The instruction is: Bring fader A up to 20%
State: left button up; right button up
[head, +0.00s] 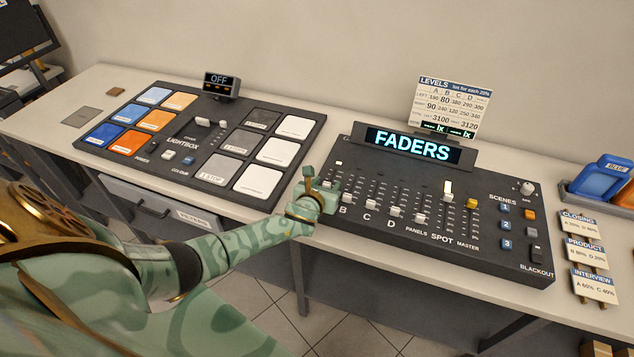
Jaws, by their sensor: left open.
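The dark fader board (500,262) stands on the table with a lit FADERS display (412,145). My left gripper (318,190) is over its front left corner, left of the letter B, where fader A's column lies. The gripper hides fader A's knob and letter, so its height and any contact cannot be told. The gripper is open. The white knobs of fader B (346,198), fader C (370,205) and fader D (395,211) sit low in their slots. My right gripper is out of view.
A LEVELS card (450,108) stands behind the board. The spot knob (447,196) and orange master knob (471,203) sit higher. Numbered scene buttons (505,226) are at the right. The lightbox panel (290,178) lies left, and cue cards (594,286) stand right.

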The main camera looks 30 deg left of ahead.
pick_arm(q)
jog(key=p+v, duration=0.4)
jog(key=v, duration=1.1)
jog(key=shift+s, duration=0.2)
